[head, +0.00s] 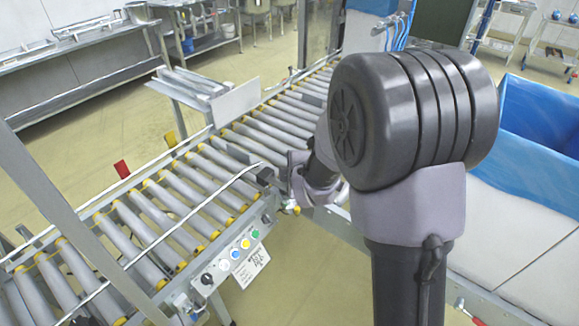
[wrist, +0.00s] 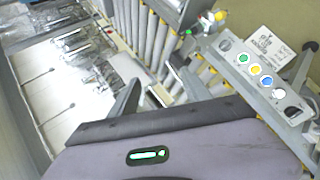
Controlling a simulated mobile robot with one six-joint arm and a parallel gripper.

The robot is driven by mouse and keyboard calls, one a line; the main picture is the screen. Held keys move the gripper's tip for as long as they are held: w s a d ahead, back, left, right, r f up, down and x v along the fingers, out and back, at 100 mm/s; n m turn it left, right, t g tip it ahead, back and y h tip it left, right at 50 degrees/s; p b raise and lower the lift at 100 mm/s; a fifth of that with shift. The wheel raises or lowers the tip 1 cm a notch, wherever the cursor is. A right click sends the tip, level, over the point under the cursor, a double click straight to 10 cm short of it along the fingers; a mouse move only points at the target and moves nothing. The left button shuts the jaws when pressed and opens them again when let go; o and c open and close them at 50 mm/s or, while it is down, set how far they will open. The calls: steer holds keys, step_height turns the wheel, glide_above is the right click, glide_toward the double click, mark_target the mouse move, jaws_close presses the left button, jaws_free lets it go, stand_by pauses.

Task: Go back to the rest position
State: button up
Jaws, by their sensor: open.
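My arm rises in the right half of the head view and bends over toward the roller conveyor (head: 185,190). In the wrist view, my gripper (wrist: 158,94) has its two fingers spread apart with nothing between them. The gripper is mostly hidden behind my arm in the head view. It is near the conveyor's right side rail, close to the control panel (head: 238,258). The panel, with its row of coloured buttons, also shows in the wrist view (wrist: 262,78), to the right of the fingers.
A box with a blue liner (head: 540,112) stands at the right, beside my arm. A metal upright (head: 75,215) crosses the left side. Steel counters (head: 85,75) line the back left. Bare floor (head: 60,150) lies between the counters and the conveyor.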

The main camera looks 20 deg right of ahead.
steer(key=s+a+r+m+g, duration=0.1)
steer(key=s+r+m+g, duration=0.1)
steer(key=s+r+m, duration=0.7)
steer(key=s+a+r+m+g+y, duration=0.1)
steer(key=s+m, duration=0.4)
steer(key=s, duration=0.7)
steer(key=s+a+r+m+g+y, duration=0.1)
steer(key=s+m, duration=0.5)
steer(key=s, duration=0.6)
steer(key=a+r+g, duration=0.1)
steer(key=a+r, duration=0.1)
steer(key=a, duration=0.1)
steer(key=shift+a+r, duration=0.2)
